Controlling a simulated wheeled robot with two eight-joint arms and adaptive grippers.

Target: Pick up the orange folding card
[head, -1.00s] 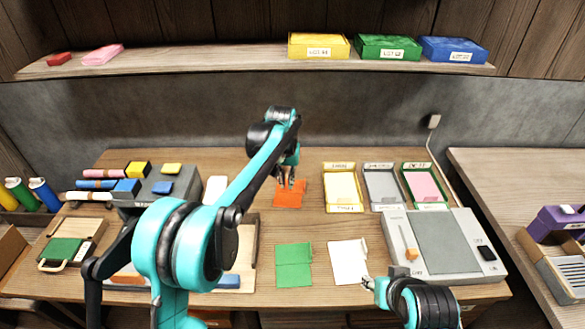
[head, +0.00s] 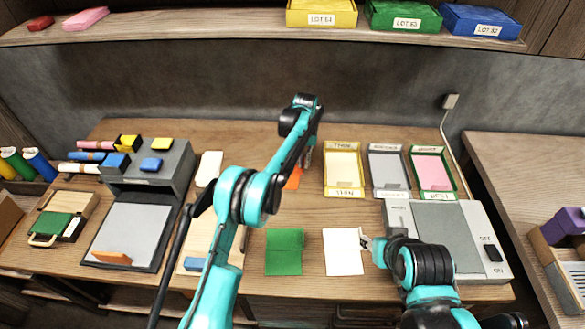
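The orange folding card (head: 294,179) lies on the table behind my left forearm, which hides most of it. Only a small orange patch shows. My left gripper (head: 306,160) points down at the card's right side; the forearm covers its fingers, so I cannot tell whether they touch the card or how far apart they are. My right gripper (head: 368,243) is low at the right edge of the white card (head: 343,252). Its fingers are too small to read.
A green card (head: 284,252) lies left of the white one. Yellow (head: 343,190), grey (head: 389,192) and green-rimmed (head: 449,190) trays stand right of the orange card. A grey press-like board (head: 440,235) is at the right. A grey pad (head: 130,230) lies at the left.

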